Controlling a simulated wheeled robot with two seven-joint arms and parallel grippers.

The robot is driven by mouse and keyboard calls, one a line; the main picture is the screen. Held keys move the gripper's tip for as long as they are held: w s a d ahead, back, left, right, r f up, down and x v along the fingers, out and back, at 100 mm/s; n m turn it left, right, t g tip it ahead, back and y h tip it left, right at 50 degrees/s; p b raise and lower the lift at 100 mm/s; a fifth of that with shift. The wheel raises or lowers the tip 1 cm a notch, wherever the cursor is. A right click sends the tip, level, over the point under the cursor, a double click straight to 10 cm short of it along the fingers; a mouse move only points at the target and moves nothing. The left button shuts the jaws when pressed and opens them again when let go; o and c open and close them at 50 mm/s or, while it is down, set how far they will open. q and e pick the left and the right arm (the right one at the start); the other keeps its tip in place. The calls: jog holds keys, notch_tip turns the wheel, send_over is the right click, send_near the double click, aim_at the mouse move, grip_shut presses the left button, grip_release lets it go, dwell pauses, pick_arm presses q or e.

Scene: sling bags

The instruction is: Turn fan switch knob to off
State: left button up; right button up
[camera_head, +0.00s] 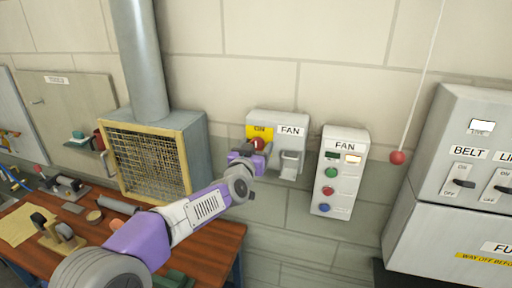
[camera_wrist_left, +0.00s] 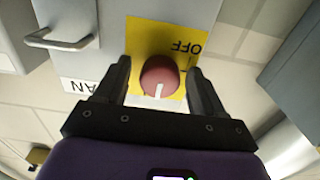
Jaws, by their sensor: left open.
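The fan switch box (camera_head: 290,118) is a grey box on the wall with a FAN label and a yellow plate (camera_head: 252,131) reading ON at its top. Its red round knob (camera_head: 257,143) is partly hidden by my left gripper (camera_head: 249,156). In the left wrist view the knob (camera_wrist_left: 159,78) sits between the open fingers of my left gripper (camera_wrist_left: 160,74), with small gaps visible on both sides. The plate's OFF label (camera_wrist_left: 187,47) appears upside down there. The knob's white mark points down in that view, away from OFF. My right gripper is not in view.
A metal handle (camera_head: 290,160) sticks out right of the knob. A FAN button panel (camera_head: 338,170) is further right, then a hanging red ball (camera_head: 397,157). A caged box (camera_head: 148,165) stands left, behind a cluttered wooden bench (camera_head: 217,238).

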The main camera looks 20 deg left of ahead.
pick_arm(q)
jog(key=shift+c, duration=0.3)
jog(key=c, duration=1)
jog(key=n+b, duration=0.2)
jog(key=n, duration=0.2)
jog(key=shift+f, duration=0.15)
jog(key=n+b, duration=0.1)
jog(key=n, duration=0.3)
jog(key=shift+n, duration=0.3)
jog(key=n+b, duration=0.2)
jog(key=n, duration=0.3)
jog(key=shift+d, duration=0.1)
jog(key=shift+n+b, duration=0.5)
jog(key=shift+n, duration=1.6)
